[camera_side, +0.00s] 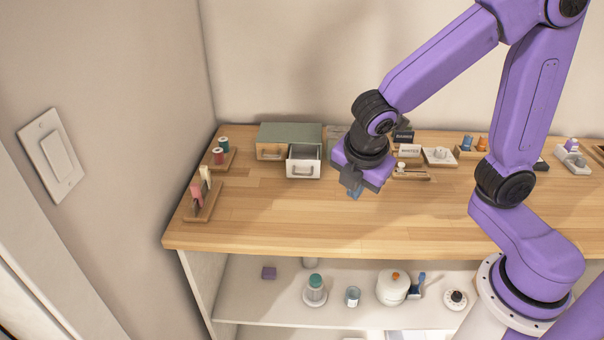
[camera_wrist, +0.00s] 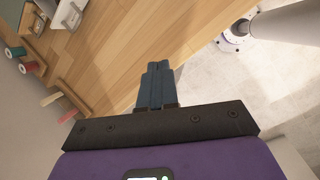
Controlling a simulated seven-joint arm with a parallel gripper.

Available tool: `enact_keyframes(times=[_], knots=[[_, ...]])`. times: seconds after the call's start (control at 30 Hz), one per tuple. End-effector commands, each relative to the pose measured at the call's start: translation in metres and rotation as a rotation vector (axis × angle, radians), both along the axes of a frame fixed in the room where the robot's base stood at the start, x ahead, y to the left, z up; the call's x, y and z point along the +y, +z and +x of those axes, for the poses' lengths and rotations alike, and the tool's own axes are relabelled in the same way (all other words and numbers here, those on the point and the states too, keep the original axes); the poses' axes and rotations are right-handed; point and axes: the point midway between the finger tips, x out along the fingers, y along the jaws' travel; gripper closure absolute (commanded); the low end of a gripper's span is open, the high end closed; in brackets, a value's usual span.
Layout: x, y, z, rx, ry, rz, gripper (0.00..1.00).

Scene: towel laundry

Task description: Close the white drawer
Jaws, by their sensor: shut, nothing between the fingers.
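The white drawer (camera_side: 304,161) sticks out of the front of a low green-topped box (camera_side: 289,134) at the back left of the wooden counter. It is open, with a pale handle on its front and its dark inside showing. In the wrist view the drawer (camera_wrist: 68,14) is at the top left, partly cut off by the frame edge. My gripper (camera_side: 355,191) is to the right of the drawer and nearer the front of the counter, apart from it. In the wrist view its blue fingers (camera_wrist: 156,75) are together and empty.
A wooden drawer front (camera_side: 270,151) beside the white one looks shut. Thread spools (camera_side: 218,156) on small wooden stands are at the left. Small signs and trays (camera_side: 440,155) line the back right. The counter (camera_side: 285,225) is clear in front of the drawer.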

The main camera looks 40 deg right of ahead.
Motion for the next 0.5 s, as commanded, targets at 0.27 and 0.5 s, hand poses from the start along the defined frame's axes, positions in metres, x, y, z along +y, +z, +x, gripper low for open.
enact_keyframes(times=[0.27,0.5], knots=[[0.027,-0.006,0.085,-0.008,0.350,-0.287,1.00],[0.036,-0.008,0.118,0.007,0.492,-0.415,1.00]])
